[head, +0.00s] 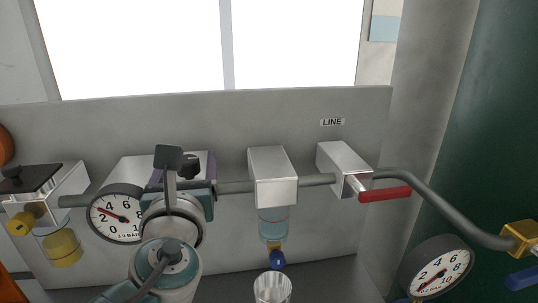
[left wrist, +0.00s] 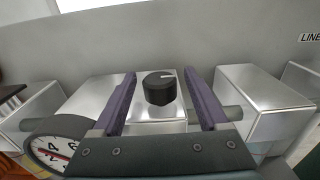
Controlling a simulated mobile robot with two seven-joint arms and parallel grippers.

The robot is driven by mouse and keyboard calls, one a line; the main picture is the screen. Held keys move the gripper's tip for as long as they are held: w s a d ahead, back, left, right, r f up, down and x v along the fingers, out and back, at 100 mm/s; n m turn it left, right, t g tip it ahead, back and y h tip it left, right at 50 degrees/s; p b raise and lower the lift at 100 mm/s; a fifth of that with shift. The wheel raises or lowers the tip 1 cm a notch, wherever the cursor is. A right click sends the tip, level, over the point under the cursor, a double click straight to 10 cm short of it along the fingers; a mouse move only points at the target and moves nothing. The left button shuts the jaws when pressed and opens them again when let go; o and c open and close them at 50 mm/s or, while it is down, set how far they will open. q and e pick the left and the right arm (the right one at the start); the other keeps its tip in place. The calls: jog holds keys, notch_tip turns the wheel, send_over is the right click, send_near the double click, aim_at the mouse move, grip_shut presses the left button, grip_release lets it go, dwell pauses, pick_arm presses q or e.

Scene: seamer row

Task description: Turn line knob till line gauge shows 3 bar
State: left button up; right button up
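The black line knob (left wrist: 159,88) sits on top of a silver block on the pipe. Its white mark points to the right in the left wrist view. The knob also shows in the head view (head: 189,166), partly behind my arm. My left gripper (left wrist: 160,98) is open, its purple fingers one on each side of the knob with gaps visible. A round gauge (head: 116,213) stands left of my gripper. Its red needle points to the upper left, near the low numbers; the exact value is hard to read. My right gripper is not in view.
A LINE label (head: 332,122) is on the grey back panel. A filter with a clear bowl (head: 273,222), a red-handled valve (head: 385,194) and a second gauge (head: 437,271) lie to the right.

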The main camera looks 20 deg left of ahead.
pick_arm(q)
jog(key=p+v, duration=0.2)
jog(key=v, duration=0.8)
jog(key=shift+a, duration=0.1)
